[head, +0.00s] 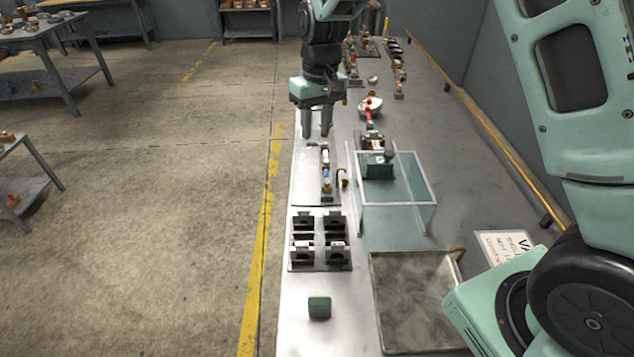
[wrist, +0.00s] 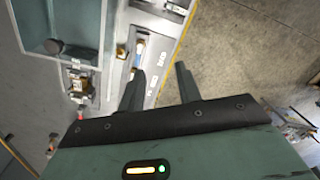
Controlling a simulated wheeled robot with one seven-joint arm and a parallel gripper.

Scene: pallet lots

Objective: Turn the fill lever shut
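My gripper (head: 317,126) hangs over the strip of bench behind the clear tank (head: 398,205), fingers pointing down. Its two fingers (wrist: 161,88) are apart with nothing between them. A metal valve fitting (head: 374,143) stands at the tank's far end, with a small red part (head: 369,116) behind it. The fitting also shows in the wrist view (wrist: 80,85), left of the fingers. I cannot tell which part is the fill lever or how it is turned. A narrow panel with blue and white parts (head: 326,170) lies just nearer than my gripper; it also shows in the wrist view (wrist: 139,52).
A black slotted rack (head: 320,262) and a green block (head: 319,307) sit on the near bench strip. A grey metal tray (head: 413,345) lies to their right, by a white sign (head: 505,245). More small fittings stand at the bench's far end. Open floor (head: 170,200) lies left.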

